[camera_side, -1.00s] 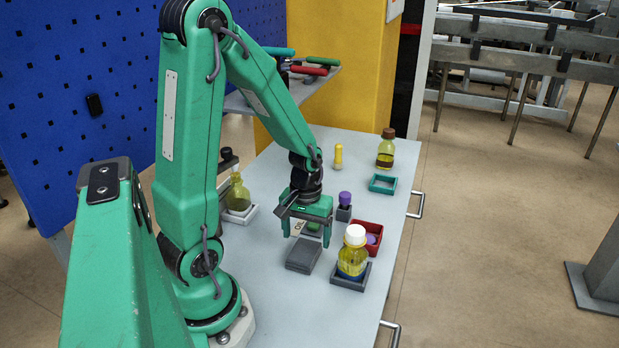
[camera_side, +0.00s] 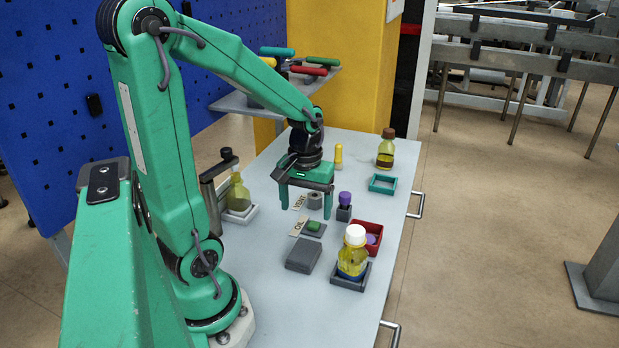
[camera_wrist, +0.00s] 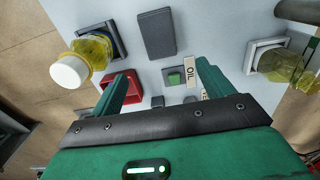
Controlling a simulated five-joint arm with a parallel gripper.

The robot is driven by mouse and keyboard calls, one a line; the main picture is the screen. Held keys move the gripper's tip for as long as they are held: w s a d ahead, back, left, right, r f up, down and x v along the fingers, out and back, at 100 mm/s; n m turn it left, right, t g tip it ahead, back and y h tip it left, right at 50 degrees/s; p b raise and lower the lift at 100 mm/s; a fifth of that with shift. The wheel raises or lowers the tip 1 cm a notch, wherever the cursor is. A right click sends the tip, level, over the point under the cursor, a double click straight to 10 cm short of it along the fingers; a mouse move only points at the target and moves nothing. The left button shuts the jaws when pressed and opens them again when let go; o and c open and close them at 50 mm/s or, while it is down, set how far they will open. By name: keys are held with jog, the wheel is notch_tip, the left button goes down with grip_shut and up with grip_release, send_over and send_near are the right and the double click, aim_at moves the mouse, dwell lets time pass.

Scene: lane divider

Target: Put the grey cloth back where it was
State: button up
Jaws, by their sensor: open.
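A flat, dark grey rectangular piece (camera_side: 303,255), which may be the folded grey cloth, lies on the table left of the white-capped bottle. It also shows at the top of the wrist view (camera_wrist: 157,32). I cannot tell its material for sure. My gripper (camera_side: 306,211) is open with nothing visible between its fingers. In the wrist view the open fingers (camera_wrist: 162,75) frame a green block on a grey pad (camera_wrist: 175,77).
The white-capped yellow bottle (camera_side: 353,252) stands in a dark tray, with a red tray (camera_side: 375,236) behind it. A purple-topped piece (camera_side: 344,200) stands just right of my gripper. A flask (camera_side: 238,194) is at left. A teal frame (camera_side: 383,184) and brown-capped bottle (camera_side: 386,150) are farther back.

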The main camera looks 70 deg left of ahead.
dwell(0.4)
jog(key=s+d+r+m+t, duration=0.3)
jog(key=d+r+m+t, duration=0.2)
jog(key=d+r+m, duration=0.4)
jog(key=shift+d+r+t, duration=0.3)
jog(key=shift+d+r, duration=0.85)
jog(key=shift+r, duration=0.25)
